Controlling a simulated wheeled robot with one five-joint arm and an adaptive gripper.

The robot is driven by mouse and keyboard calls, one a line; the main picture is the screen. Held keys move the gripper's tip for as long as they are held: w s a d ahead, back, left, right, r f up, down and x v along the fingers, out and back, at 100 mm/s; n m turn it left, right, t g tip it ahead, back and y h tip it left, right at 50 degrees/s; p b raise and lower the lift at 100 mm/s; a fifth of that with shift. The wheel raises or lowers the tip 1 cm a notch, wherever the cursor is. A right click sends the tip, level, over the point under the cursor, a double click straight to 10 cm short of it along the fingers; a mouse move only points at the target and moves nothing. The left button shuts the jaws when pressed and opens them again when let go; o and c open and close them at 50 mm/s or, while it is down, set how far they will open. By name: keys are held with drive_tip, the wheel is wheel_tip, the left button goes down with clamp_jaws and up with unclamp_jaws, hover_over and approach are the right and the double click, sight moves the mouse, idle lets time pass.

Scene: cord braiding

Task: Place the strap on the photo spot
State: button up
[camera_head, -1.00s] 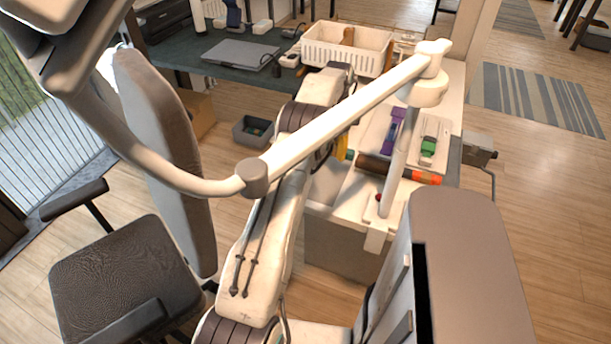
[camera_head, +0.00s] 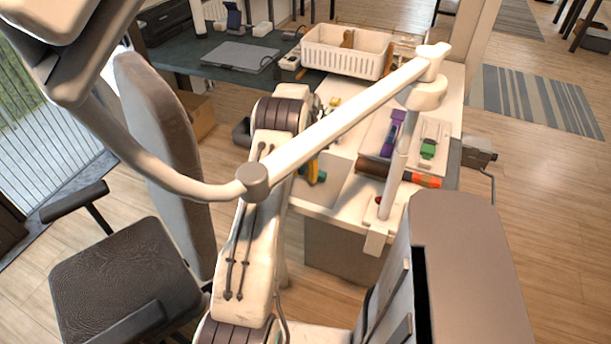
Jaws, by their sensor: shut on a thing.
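My gripper (camera_head: 309,162) hangs at the end of my arm, mostly hidden behind a white lamp arm. It is shut on a small curved yellow piece with a green edge (camera_head: 315,172), which seems to be the strap. The piece shows just below the lamp arm, at the left part of the white table. How the fingers hold it is hidden. I cannot clearly make out which marked area is the photo spot.
The white table (camera_head: 335,200) holds a purple item (camera_head: 393,132), a green item (camera_head: 428,149) on a pale tray, and an orange-ended roll (camera_head: 421,180). A white basket (camera_head: 345,62) stands behind. The lamp arm (camera_head: 345,118) crosses above. An office chair (camera_head: 125,275) stands left.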

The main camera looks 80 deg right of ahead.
sight(305, 171)
drive_tip(key=shift+f, duration=1.05)
drive_tip(key=shift+f, duration=0.2)
drive_tip(key=o, duration=1.1)
drive_tip(key=shift+r, duration=0.1)
wheel_tip(305, 171, up, 12)
drive_tip(key=shift+a+r, duration=0.1)
drive_tip(key=shift+r, duration=0.05)
drive_tip(key=shift+w, duration=0.1)
